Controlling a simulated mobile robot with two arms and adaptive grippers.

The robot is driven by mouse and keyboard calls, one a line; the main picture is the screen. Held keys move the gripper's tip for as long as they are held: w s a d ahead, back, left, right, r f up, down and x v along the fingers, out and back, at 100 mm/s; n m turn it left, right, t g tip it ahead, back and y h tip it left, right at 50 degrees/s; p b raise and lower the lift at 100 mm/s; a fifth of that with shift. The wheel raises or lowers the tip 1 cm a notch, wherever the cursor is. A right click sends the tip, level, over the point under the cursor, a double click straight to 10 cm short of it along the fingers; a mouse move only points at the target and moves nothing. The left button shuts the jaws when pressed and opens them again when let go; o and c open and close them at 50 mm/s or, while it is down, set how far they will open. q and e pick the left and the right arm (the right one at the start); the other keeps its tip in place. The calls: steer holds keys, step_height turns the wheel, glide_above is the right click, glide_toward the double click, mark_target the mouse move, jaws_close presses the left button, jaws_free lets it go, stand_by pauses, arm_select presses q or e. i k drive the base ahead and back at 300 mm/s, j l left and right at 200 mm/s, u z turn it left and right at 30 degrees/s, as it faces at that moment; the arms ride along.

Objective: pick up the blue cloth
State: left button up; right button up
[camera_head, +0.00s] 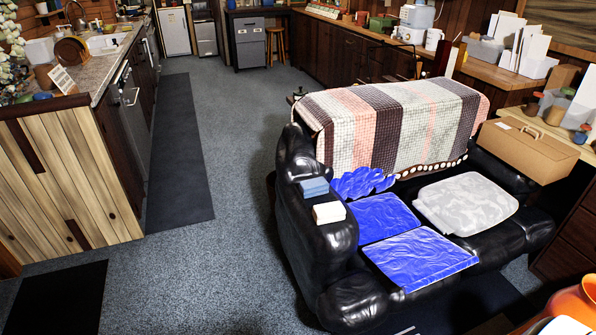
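A small folded blue cloth (314,187) lies on the left armrest of the black sofa (305,245). It is a muted grey-blue and looks stacked in layers. A folded white cloth (329,212) lies just in front of it on the same armrest. Neither of my grippers is in view.
Bright blue cushions (420,256) and a grey patterned cushion (467,205) lie on the sofa. A striped blanket (395,125) covers its back; a brown case (527,150) stands behind the right side. Grey carpet (235,215) is open on the left, beside the kitchen counter (75,170).

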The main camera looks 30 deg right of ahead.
mark_target(308, 189)
steer(key=i, duration=3.2)
steer(key=i+z, duration=0.2)
steer(key=z, duration=0.2)
steer(key=i+j+z, duration=0.1)
steer(key=z, duration=0.3)
steer(key=i+j+z, duration=0.2)
steer(key=z, duration=0.15)
steer(key=i+z, duration=0.1)
steer(key=z, duration=1.7)
